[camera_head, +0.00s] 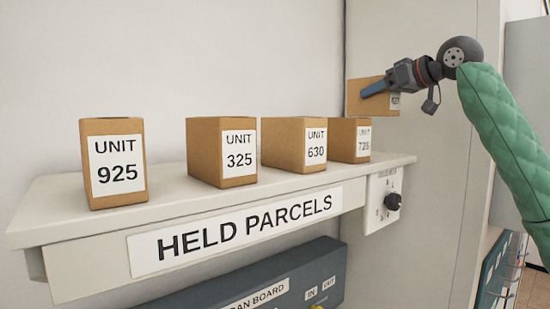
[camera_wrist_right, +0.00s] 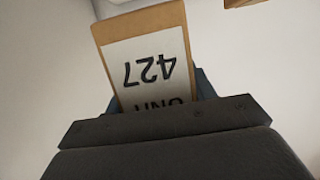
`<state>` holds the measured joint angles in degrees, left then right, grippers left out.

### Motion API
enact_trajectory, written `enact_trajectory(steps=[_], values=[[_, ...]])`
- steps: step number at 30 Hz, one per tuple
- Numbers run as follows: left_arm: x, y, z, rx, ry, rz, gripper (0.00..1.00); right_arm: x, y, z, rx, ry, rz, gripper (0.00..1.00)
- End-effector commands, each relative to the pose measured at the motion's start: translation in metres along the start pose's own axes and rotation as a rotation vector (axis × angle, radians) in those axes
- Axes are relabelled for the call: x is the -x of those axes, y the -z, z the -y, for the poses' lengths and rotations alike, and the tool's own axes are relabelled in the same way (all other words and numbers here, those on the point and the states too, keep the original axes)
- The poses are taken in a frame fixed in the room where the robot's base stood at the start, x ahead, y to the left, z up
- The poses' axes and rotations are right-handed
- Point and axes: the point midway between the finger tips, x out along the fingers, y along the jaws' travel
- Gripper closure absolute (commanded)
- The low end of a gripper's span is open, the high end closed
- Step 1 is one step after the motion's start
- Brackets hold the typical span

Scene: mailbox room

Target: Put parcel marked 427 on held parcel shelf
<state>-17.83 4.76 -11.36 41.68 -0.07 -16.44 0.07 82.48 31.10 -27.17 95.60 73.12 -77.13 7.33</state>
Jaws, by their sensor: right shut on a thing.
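The parcel marked 427 (camera_head: 361,97) is a brown box with a white label, held in the air above the right end of the held parcel shelf (camera_head: 62,198). My right gripper (camera_head: 376,88) is shut on it. In the right wrist view the parcel (camera_wrist_right: 145,62) shows its label upside down, with "427" readable, between the dark fingers. Part of the parcel is hidden behind the gripper. My left gripper does not show in either view.
Parcels 925 (camera_head: 114,163), 325 (camera_head: 222,152), 630 (camera_head: 294,144) and one that seems to read 725 (camera_head: 349,139) stand in a row on the shelf. A gap lies between 925 and 325. A panel with a black knob (camera_head: 392,202) is at the shelf's right end.

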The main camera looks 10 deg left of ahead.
Motion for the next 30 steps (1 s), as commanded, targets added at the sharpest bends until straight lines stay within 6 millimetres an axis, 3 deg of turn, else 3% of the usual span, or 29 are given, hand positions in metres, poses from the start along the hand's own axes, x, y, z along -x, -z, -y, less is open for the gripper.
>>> enact_trajectory(steps=[8,12,18,30], values=[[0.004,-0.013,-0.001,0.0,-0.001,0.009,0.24,-0.002,-0.007,0.0,0.0,-0.001,-0.001,0.88],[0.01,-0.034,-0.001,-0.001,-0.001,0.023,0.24,-0.007,-0.025,-0.001,0.0,-0.001,0.001,0.88],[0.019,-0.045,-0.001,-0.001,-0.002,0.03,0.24,-0.014,-0.048,0.0,0.0,-0.001,0.0,0.88],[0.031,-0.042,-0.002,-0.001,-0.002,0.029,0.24,-0.021,-0.069,0.0,0.0,0.0,-0.001,0.88]])
